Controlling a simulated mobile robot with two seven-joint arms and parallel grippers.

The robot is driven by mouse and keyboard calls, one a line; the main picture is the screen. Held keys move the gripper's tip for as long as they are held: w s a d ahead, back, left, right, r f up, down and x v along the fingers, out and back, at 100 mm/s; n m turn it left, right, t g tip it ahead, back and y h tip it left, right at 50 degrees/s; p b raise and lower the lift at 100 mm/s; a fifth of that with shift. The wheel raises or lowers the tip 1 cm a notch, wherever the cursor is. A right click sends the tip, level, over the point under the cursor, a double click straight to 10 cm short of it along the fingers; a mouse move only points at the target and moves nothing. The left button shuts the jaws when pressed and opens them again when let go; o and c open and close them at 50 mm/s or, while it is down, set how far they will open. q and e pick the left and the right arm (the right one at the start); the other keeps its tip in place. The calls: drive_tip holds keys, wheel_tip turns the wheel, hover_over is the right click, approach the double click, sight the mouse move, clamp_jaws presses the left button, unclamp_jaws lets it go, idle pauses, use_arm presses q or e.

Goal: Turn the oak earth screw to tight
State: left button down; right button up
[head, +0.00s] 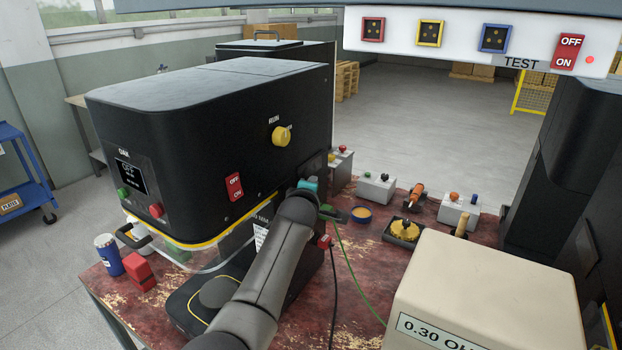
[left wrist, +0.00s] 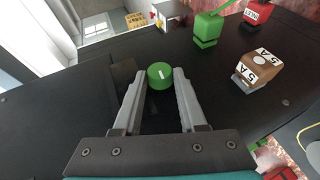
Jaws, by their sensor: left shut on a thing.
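The oak seamer (head: 200,130) is the large black machine at the left of the head view. In the left wrist view a round green screw (left wrist: 160,75) with a white line across its face sits on a black panel. The line runs roughly upright, slightly tilted. My left gripper (left wrist: 160,88) is shut on the screw, one grey finger on each side. In the head view my left arm reaches up to the seamer's right end, and the screw is hidden there. My right gripper is not in view.
Beside the screw are a green clip (left wrist: 207,30), a brown 5 A plug (left wrist: 258,70) and a red piece (left wrist: 257,12). A green wire (head: 352,262) hangs by my arm. A beige box (head: 485,290) stands front right. Small testers and tools crowd the red bench (head: 365,240).

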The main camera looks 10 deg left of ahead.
use_arm(q)
drive_tip(key=shift+d+r+m+g+p, duration=0.1)
drive_tip(key=shift+r+m+g+p, duration=0.15)
drive_tip(key=shift+g+p, duration=0.7)
drive_tip(key=shift+w+f+g, duration=0.1)
drive_tip(key=shift+g, duration=0.15)
drive_tip(key=shift+c, duration=2.3)
unclamp_jaws()
